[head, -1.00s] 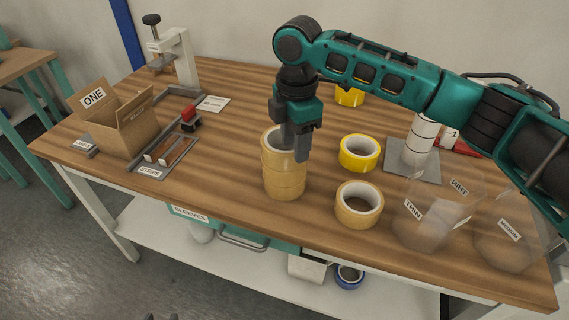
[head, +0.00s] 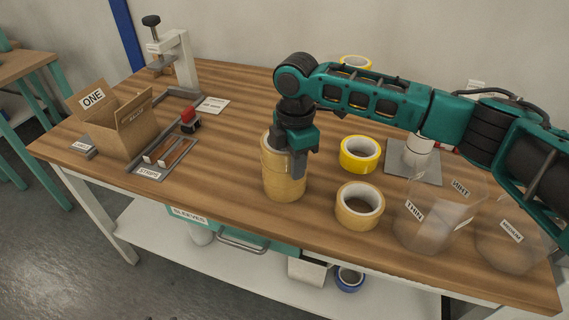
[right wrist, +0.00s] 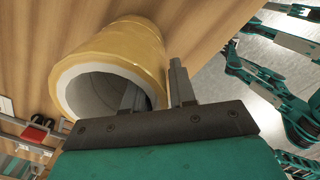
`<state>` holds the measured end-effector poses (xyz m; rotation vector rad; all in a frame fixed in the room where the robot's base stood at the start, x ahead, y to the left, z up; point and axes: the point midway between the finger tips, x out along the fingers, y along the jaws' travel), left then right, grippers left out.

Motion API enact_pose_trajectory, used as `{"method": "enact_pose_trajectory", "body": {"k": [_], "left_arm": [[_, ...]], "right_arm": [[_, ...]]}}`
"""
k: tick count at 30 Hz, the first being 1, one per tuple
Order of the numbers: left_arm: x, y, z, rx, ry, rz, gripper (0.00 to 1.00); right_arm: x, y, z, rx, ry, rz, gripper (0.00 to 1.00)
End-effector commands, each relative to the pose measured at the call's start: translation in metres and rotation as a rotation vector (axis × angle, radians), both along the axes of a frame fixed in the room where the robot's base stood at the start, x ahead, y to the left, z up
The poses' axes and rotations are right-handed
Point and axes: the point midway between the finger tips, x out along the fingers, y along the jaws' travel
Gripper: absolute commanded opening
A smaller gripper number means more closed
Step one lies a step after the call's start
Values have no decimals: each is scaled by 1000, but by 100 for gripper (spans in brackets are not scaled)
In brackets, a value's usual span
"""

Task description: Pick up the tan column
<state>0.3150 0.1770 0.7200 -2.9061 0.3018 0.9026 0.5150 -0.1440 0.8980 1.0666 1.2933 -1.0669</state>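The tan column (head: 283,183) is a stack of tan tape rolls standing upright near the front middle of the table. In the right wrist view its open top and pale inner wall show (right wrist: 112,50). My right gripper (head: 294,160) points down at the column's right side. In the right wrist view the gripper (right wrist: 155,83) has one finger inside the top hole and the other outside the wall, so it straddles the wall. The fingers look apart, not pressed on the wall. My left gripper is not in view.
A single tan roll (head: 342,208) and a yellow roll (head: 349,158) lie to the right of the column. Clear containers (head: 432,225) stand further right. A cardboard box (head: 128,142) and a strips tray (head: 160,168) are at left.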

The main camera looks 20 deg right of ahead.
Motion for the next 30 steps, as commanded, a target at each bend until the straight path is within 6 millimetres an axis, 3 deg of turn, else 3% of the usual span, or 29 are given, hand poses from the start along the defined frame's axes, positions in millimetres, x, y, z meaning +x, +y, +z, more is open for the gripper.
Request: {"method": "enact_pose_trajectory", "body": {"k": [8, 25, 30], "left_arm": [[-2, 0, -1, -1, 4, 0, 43], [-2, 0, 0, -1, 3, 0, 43], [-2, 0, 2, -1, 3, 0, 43]], "right_arm": [[0, 0, 0, 0, 0, 0, 0], [1, 0, 2, 2, -3, 0, 0], [1, 1, 17, 3, -6, 0, 0]]}}
